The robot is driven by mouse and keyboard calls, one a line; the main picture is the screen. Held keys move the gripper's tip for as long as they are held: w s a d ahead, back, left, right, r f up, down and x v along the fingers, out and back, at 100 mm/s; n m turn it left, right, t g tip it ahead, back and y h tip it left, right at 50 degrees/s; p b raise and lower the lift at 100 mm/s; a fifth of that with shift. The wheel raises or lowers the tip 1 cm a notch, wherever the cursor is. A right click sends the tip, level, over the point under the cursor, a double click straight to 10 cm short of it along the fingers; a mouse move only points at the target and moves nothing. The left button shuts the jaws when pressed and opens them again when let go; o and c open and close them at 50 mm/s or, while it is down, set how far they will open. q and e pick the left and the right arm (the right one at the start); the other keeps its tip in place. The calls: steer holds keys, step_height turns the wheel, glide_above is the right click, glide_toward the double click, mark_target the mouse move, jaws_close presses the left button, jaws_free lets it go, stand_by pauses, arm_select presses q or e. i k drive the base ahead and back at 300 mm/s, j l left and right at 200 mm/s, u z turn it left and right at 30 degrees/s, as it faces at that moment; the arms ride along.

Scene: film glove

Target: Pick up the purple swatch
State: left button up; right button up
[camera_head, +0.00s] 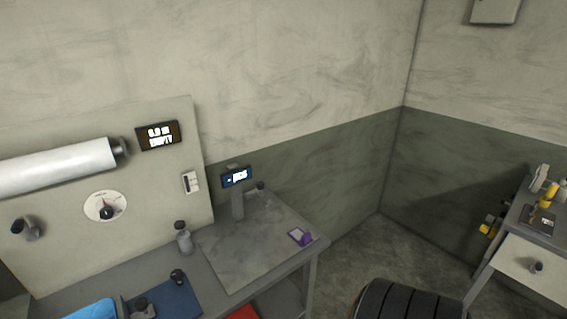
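The purple swatch (304,238) is small and lies near the right front corner of a grey slab on the workbench (308,264). Part of it looks pale or white, and a purple piece sticks up at its right side. It is too small to make out in detail. Neither of my grippers is in view, and nothing touches the swatch.
A post with a lit display (237,177) stands at the slab's back. A side table (530,262) stands at right. A dark ribbed shape (410,300), unclear what, is at the bottom.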

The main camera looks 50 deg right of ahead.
mark_target(296, 235)
steer(key=z, duration=1.85)
